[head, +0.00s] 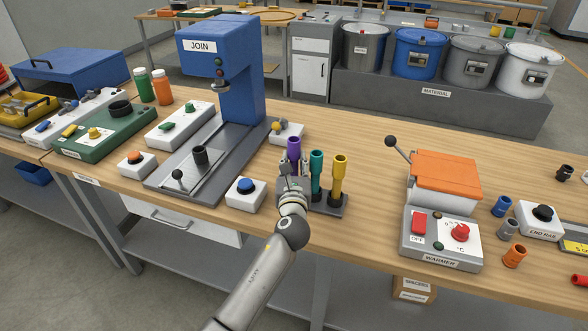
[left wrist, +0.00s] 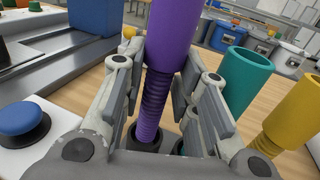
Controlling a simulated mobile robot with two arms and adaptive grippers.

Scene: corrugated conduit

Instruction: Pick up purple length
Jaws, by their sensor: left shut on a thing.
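The purple length (head: 294,145) stands upright at the left end of a grey rack (head: 338,209). In the left wrist view the purple length (left wrist: 174,35) has a wide smooth upper part and a ribbed, narrower lower part. My left gripper (head: 292,170) is shut on it, with one finger on each side of the ribbed part. The lower end of the length meets a dark round holder (left wrist: 146,140); I cannot tell whether it is still seated there. My right gripper is not in view.
A teal length (head: 316,170) and a yellow length (head: 338,178) stand just right of the purple one. A blue JOIN press (head: 238,85) stands at the left, with a blue button box (head: 245,193) nearby. The orange-lidded warmer (head: 445,180) is at the right, past bare tabletop.

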